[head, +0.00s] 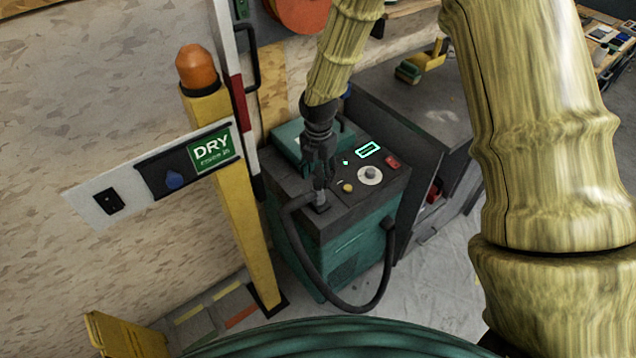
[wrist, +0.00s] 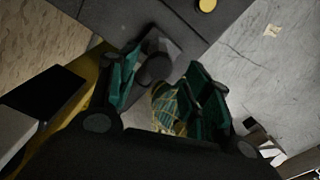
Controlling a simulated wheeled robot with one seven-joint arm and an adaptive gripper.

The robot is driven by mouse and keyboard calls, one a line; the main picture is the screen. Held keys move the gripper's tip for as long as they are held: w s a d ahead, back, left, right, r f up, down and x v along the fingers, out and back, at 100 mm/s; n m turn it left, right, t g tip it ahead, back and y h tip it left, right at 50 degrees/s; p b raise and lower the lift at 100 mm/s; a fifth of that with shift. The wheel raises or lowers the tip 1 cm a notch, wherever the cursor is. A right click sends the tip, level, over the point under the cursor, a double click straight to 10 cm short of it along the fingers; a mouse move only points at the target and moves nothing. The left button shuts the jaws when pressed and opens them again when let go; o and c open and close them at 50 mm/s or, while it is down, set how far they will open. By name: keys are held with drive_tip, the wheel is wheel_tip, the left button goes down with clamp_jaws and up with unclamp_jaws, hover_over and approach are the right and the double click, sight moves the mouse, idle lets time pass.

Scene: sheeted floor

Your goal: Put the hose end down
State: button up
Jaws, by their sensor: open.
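The hose end (head: 320,198) is a short grey piece at the front left corner of the top of a teal and dark grey machine (head: 345,250). Its black hose (head: 318,285) loops down in front of the machine and back up to its right side. My gripper (head: 321,182) is open, pointing down just above the hose end. In the wrist view, the green-padded fingers of my gripper (wrist: 165,82) are spread, with a dark grey rounded piece, likely the hose end (wrist: 155,66), between their tips. I cannot tell whether a finger touches it.
The machine's top carries a dial (head: 370,175), a yellow button (head: 347,187) and a red switch (head: 392,161). A yellow post (head: 245,210) with an orange lamp (head: 196,68) and a DRY sign (head: 210,150) stands left. A dark cabinet (head: 425,115) stands right behind. Pale sheeted floor lies at right.

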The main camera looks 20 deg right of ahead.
drive_tip(key=shift+r, duration=1.4)
